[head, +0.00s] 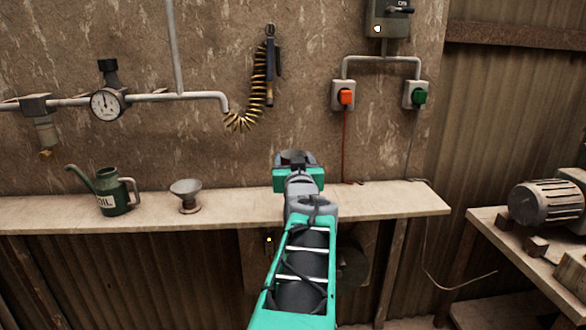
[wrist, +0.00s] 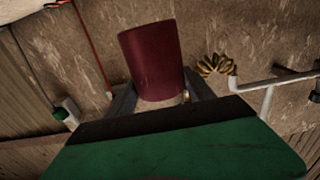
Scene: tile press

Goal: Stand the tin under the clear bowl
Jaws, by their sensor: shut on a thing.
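The tin is a dark red cylinder in the wrist view (wrist: 152,58), held between the fingers of my gripper (wrist: 160,93). The bowl cannot be made out in the wrist view.
A narrow wooden shelf (head: 245,207) runs along the wall. A green oil can (head: 113,193) and a metal funnel (head: 187,192) stand on its left part. A gauge (head: 106,103), coiled hose (head: 258,85) and switches are on the wall. A motor (head: 545,203) sits on the right bench.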

